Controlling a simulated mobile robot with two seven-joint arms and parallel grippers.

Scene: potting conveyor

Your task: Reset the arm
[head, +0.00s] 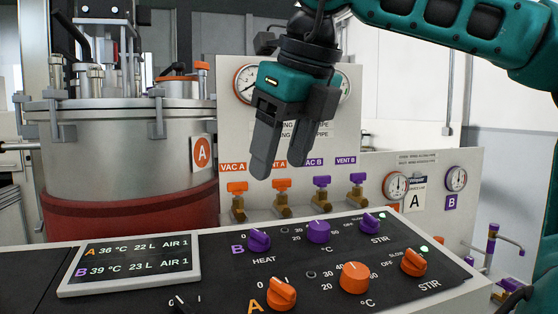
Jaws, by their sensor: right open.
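My right gripper (280,165) hangs in the upper middle of the head view, its fingers pointing down. It is open, with nothing between the dark fingers. Its green arm (440,22) comes in from the upper right. The fingertips are in front of the upright valve panel and look close to the VAC and VENT labels; I cannot tell the distance. My left gripper is not in view.
A steel tank (105,165) marked A stands at left. In front lies a black control panel (225,275) with orange and purple knobs and a display (130,264). Several small valves (322,195) and gauges line the upright panel (230,110) behind.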

